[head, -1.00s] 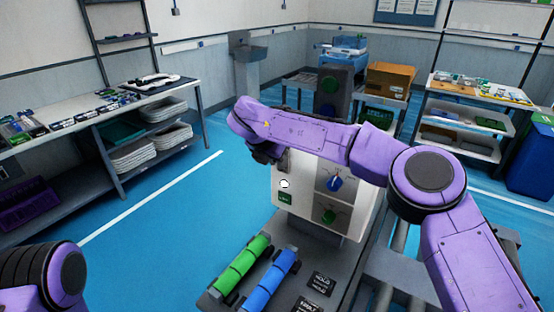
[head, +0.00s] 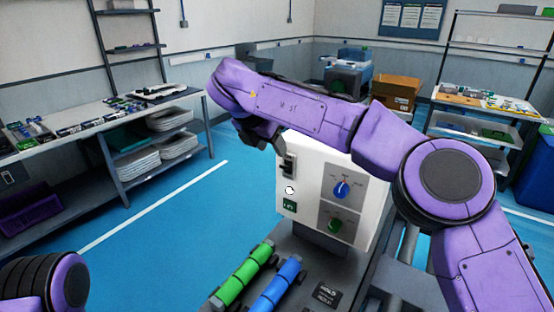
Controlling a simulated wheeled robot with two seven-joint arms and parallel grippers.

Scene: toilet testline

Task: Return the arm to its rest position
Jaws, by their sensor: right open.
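My right arm comes in from the right and arches over the white control box (head: 303,157). My right gripper (head: 246,140) hangs at the arm's far end, just left of the box's upper left edge. It is open and seems to hold nothing; the arm's wrist partly hides it. The box's front has a blue knob (head: 341,189), a green knob (head: 335,223), a round white button and a dark switch (head: 288,165). Of my left arm only a link shows at the bottom left; its gripper is out of the picture.
A green cylinder (head: 244,276) and a blue cylinder (head: 276,287) lie on the bench in front of the box. A shelf table (head: 97,134) with trays stands at the left. A cardboard box (head: 396,90) and another shelf stand at the back right. Blue floor at the left is free.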

